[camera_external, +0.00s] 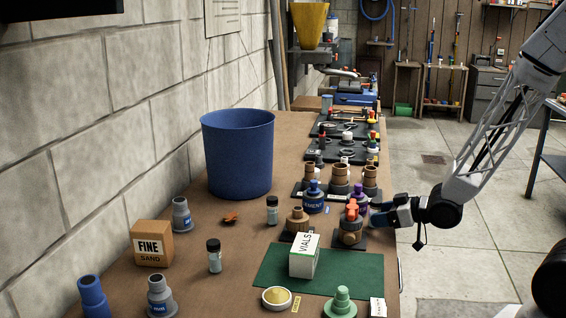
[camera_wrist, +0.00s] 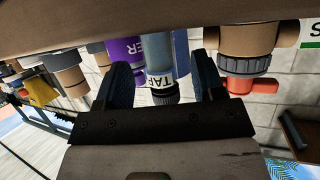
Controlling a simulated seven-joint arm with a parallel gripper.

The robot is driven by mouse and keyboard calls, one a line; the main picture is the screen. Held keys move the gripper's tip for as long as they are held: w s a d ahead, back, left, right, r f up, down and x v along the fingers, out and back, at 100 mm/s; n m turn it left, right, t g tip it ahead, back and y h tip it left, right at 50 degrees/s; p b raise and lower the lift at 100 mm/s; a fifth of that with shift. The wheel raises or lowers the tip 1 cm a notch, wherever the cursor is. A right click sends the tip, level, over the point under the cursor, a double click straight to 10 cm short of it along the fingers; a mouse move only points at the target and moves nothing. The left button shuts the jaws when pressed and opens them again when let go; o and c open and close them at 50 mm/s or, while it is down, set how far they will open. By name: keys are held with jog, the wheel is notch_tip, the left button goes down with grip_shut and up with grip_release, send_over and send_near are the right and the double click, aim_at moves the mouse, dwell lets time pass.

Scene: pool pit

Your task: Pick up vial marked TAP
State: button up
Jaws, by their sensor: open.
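A vial with a white label reading TAP (camera_wrist: 160,80) and a dark cap stands between the fingers of my gripper (camera_wrist: 163,82) in the wrist view, which looks upside down. The fingers are open, one on each side, with a gap on the right; I cannot tell whether the left one touches it. In the external view my gripper (camera_external: 378,216) is low at the table's right edge, beside the red-handled valve (camera_external: 351,228). I cannot make out the TAP vial there. Two other dark-capped vials (camera_external: 272,211) (camera_external: 214,256) stand further left, labels unreadable.
A purple can (camera_wrist: 124,48) is close to the left finger, and the valve (camera_wrist: 245,65) is to the right. A blue cement can (camera_external: 314,198), brown fittings (camera_external: 339,176) and a white VIALS box (camera_external: 304,256) on a green mat (camera_external: 350,283) crowd the table (camera_external: 240,238). A blue bucket (camera_external: 238,155) stands behind.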

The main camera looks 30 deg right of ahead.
jog(key=shift+x, duration=1.3)
jog(key=c, duration=1.1)
jog(key=shift+o, duration=0.2)
jog(key=shift+r, duration=0.15)
